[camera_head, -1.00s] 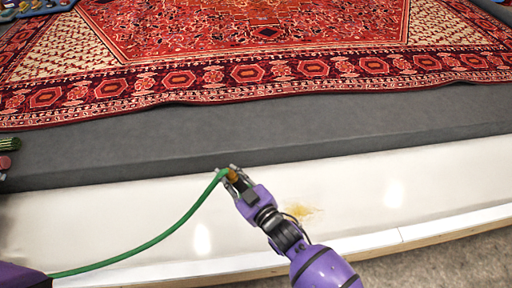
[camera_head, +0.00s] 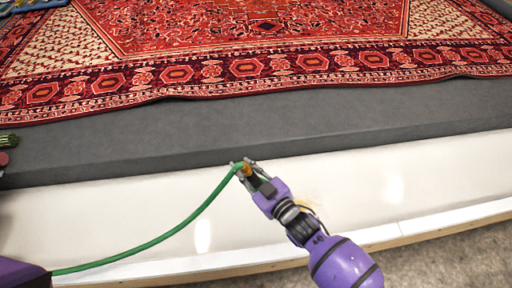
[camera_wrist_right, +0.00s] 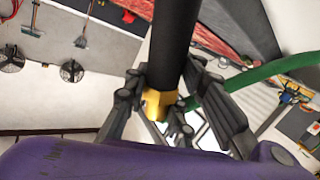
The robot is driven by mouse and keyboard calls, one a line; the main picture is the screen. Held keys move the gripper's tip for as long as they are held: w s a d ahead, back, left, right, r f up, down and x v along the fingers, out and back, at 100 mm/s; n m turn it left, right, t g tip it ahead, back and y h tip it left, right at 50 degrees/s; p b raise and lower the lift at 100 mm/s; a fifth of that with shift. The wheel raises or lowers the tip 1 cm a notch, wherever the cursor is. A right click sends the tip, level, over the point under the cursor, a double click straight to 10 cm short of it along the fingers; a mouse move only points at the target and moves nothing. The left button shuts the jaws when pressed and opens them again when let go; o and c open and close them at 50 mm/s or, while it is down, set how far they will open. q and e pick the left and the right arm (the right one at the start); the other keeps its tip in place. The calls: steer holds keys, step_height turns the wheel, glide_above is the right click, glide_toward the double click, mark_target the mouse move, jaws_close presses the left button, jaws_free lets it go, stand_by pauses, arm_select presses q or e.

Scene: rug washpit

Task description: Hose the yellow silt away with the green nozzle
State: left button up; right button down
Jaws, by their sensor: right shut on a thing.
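My right gripper (camera_head: 243,165) is shut on the nozzle (camera_head: 247,172), which shows a brass-yellow collar at the end of the green hose (camera_head: 180,226). It is above the white floor strip, near the grey slab's front edge. In the right wrist view the nozzle (camera_wrist_right: 175,45) is a black barrel with a yellow collar between the fingers (camera_wrist_right: 160,105). The green hose (camera_wrist_right: 265,73) runs off to the right there. The yellow silt (camera_head: 309,197) is a faint patch on the white strip, mostly hidden behind my right arm.
A red patterned rug (camera_head: 250,70) lies on the grey slab (camera_head: 130,140). The white strip (camera_head: 400,180) is clear to the right, with a pale ledge along its front. The hose sags toward the lower left.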

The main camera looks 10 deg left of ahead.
steer(key=shift+w+d, duration=0.3)
steer(key=shift+d, duration=0.5)
steer(key=shift+w+d, duration=0.3)
steer(key=shift+d, duration=0.5)
steer(key=w+d+r, duration=0.2)
steer(key=w+d, duration=0.1)
steer(key=d, duration=0.5)
steer(key=w+d+r+b, duration=0.1)
steer(key=w+d+r, duration=0.1)
steer(key=d, duration=0.7)
steer(key=shift+w+d, duration=0.25)
steer(key=shift+w, duration=0.4)
stand_by(1.3)
steer(key=shift+r, duration=0.15)
stand_by(0.3)
